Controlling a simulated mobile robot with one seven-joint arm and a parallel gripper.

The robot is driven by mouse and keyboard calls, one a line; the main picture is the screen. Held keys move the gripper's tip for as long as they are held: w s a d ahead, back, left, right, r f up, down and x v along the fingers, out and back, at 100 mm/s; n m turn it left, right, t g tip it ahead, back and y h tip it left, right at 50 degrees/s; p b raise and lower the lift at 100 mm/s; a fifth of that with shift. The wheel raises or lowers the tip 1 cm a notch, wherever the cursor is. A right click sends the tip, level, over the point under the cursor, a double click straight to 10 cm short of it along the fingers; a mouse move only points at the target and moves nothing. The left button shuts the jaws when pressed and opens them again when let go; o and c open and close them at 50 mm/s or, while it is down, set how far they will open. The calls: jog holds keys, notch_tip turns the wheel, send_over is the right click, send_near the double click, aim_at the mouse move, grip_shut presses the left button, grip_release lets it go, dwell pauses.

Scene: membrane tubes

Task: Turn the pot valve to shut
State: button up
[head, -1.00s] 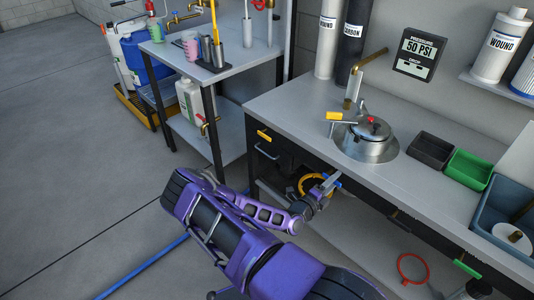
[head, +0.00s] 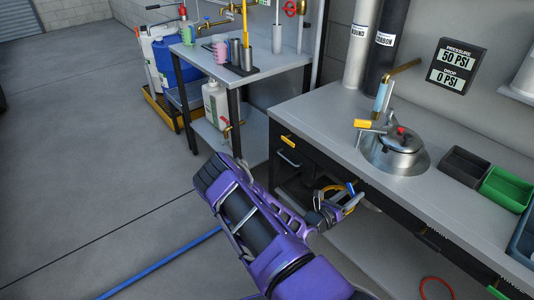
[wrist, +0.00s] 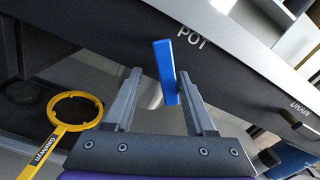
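The pot valve shows in the wrist view as a blue lever (wrist: 165,72) just below the "POT" label on the dark counter front. It stands nearly upright, tilted slightly. My gripper (wrist: 157,82) is open, with one finger on each side of the lever; the lever looks nearer the right finger, and I cannot tell if it touches. In the head view my gripper (head: 348,203) is under the counter's front edge at the blue lever (head: 351,188). The lever's mount is hidden. The silver pot (head: 396,156) with a red knob sits in the counter above.
A yellow ring wrench (wrist: 75,108) hangs left of my gripper. The counter front (wrist: 225,55) is close above my fingers. A second label shows at right. Black (head: 465,165) and green bins (head: 506,188) stand on the counter. The gauge (head: 458,66) reads 50 PSI, drop 0 PSI.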

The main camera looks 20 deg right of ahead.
jog(key=shift+w+f+m, duration=0.25)
jog(key=shift+m, duration=0.45)
jog(key=p+v, duration=0.1)
jog(key=v, duration=1.7)
jog(key=w+a+r+m+t+p, duration=0.1)
jog(key=w+a+r, duration=0.3)
jog(key=w+r, duration=0.3)
jog(key=w+a+r+m+t+h+p, duration=0.1)
jog(key=w+a+r, duration=0.4)
jog(key=r, duration=0.8)
jog(key=w, duration=0.2)
jog(key=shift+w+a+r+m+t+h, duration=0.2)
jog(key=shift+w+a+m+t+h, duration=0.1)
jog(key=shift+w+m, duration=0.1)
